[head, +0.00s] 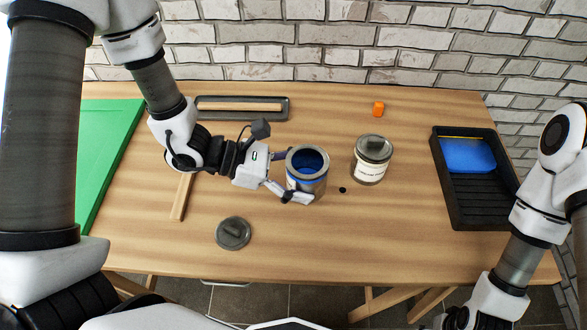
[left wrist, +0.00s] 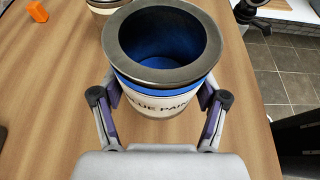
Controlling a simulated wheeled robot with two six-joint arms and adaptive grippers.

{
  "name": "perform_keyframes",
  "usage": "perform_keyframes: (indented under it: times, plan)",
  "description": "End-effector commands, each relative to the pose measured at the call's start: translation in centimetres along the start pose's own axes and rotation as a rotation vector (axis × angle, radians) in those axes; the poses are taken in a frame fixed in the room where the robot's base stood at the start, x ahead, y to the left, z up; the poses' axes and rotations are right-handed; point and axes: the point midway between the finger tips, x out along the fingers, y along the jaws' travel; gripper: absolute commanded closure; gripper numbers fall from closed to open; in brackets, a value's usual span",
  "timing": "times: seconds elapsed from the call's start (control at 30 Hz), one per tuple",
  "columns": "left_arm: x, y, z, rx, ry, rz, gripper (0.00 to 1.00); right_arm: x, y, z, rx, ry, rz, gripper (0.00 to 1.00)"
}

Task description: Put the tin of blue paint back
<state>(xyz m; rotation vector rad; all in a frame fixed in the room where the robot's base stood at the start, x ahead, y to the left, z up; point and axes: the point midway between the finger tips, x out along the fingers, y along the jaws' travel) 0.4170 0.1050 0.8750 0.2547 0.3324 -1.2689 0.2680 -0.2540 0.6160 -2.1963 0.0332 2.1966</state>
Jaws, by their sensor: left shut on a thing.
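The tin of blue paint (head: 305,185) is upright near the middle of the wooden table, with its top open and blue inside. My left gripper (head: 290,190) is shut around its sides. In the left wrist view the tin (left wrist: 160,100) sits between the two fingers (left wrist: 160,107), and its label reads "BLUE PAIN" with the end cut off. I cannot tell whether its base touches the table. A round grey lid (head: 233,233) lies flat on the table, front left of the tin. My right gripper is out of view; only its arm shows at the right.
A lidded, cream-labelled tin (head: 370,170) stands right of the blue one. A black paint tray (head: 480,205) with blue in it lies at the right. A dark frame (head: 240,116), a wooden stick (head: 181,197), an orange block (head: 378,108) and a green mat (head: 105,135) lie around. The front centre is clear.

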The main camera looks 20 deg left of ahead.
Motion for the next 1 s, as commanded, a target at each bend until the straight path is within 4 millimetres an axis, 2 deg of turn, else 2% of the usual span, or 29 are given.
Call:
perform_keyframes:
  times: [0.03,0.2,0.3,0.53,0.9,0.93,1.0]
  plan:
    - [-0.5,1.4,0.4,-0.001,0.000,0.003,0.80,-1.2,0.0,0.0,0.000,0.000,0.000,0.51]
    - [-1.3,5.5,-0.5,0.000,0.002,0.002,0.80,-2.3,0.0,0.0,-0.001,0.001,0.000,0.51]
    - [-1.5,6.7,-1.0,-0.002,0.002,0.000,0.80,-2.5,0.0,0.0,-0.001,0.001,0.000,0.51]
    - [-0.2,6.8,-4.2,-0.005,0.004,-0.002,0.80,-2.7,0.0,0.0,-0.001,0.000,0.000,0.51]
    - [0.1,6.8,-4.9,-0.002,0.002,-0.001,0.80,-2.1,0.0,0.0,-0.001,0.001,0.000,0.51]
    - [0.0,6.8,-4.8,-0.002,0.003,-0.001,0.20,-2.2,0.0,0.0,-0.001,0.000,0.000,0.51]
    - [0.0,6.8,-4.7,-0.003,0.003,-0.001,0.02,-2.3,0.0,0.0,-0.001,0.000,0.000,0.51]
